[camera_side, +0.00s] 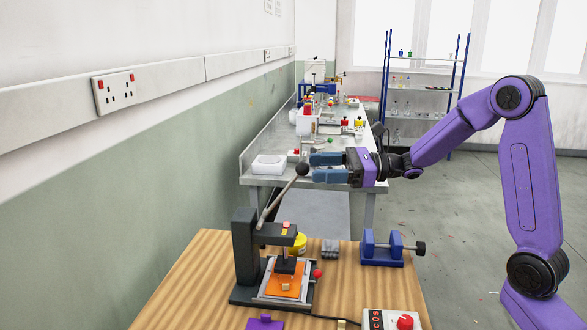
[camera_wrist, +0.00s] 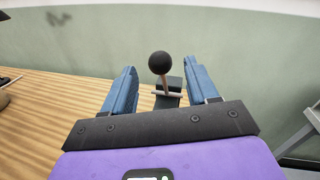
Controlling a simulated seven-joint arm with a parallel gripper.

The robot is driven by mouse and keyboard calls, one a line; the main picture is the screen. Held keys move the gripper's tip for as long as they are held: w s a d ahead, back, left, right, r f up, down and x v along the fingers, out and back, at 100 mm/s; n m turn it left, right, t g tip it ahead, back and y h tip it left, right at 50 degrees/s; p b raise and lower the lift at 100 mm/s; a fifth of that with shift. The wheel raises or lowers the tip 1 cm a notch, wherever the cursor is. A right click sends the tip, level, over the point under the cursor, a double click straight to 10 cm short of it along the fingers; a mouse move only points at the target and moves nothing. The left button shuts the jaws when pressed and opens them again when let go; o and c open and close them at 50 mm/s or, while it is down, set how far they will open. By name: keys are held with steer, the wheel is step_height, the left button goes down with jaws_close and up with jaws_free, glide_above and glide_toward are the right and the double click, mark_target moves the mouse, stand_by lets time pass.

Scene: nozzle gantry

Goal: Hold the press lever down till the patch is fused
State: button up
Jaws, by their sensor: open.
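The press (camera_side: 245,255) is dark grey and stands on the wooden table. Its lever (camera_side: 270,200) slants up to a black ball knob (camera_side: 302,169), and the lever is raised. Under the press head, an orange patch (camera_side: 284,283) lies on a pale plate, with a small light piece on it. My gripper (camera_side: 311,167) is open, its two blue fingers level with the knob. In the wrist view the knob (camera_wrist: 159,62) shows between the open fingers (camera_wrist: 160,85), towards their tips, with a gap on each side. I cannot tell whether anything touches the knob.
A blue clamp-like fixture (camera_side: 382,250) stands to the right of the press. A control box with a red knob (camera_side: 405,322) sits at the table's front. A yellow roll (camera_side: 298,243) is behind the press. A cluttered bench (camera_side: 262,181) stands behind, and the wall is at left.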

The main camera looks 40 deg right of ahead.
mark_target(293, 179)
steer(key=x, duration=0.6)
steer(key=shift+w+a, duration=0.2)
steer(key=shift+a, duration=0.1)
jaws_close()
